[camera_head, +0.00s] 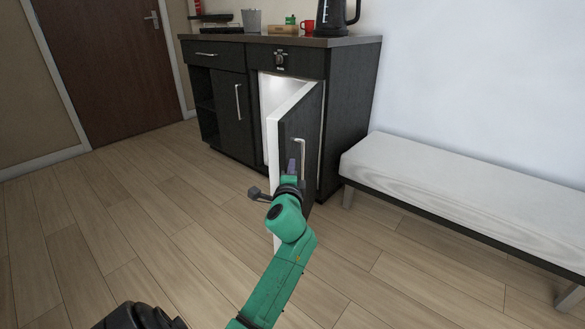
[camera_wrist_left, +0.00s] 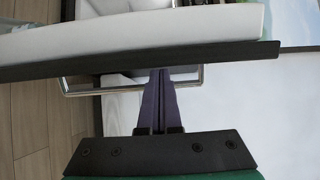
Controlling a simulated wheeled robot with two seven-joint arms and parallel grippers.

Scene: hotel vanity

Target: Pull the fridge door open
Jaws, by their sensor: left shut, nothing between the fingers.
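The fridge door (camera_head: 301,128) stands partly open in the black cabinet, showing the white lit interior (camera_head: 277,92). Its dark front carries a vertical metal handle (camera_head: 303,158). My left gripper (camera_head: 292,168) is at the door's front, beside the lower part of the handle, shut and empty. In the left wrist view the purple fingers (camera_wrist_left: 159,98) are together and overlap the handle bar (camera_wrist_left: 103,92), with their tips at the dark door panel (camera_wrist_left: 215,54). I cannot tell whether they touch the handle or the door. My right gripper is not in view.
The cabinet (camera_head: 347,115) holds a kettle (camera_head: 331,17), red mug (camera_head: 307,26) and grey bucket (camera_head: 251,20) on top. A white-cushioned bench (camera_head: 450,175) stands right of it. The wooden floor (camera_head: 130,235) is clear to the left and front.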

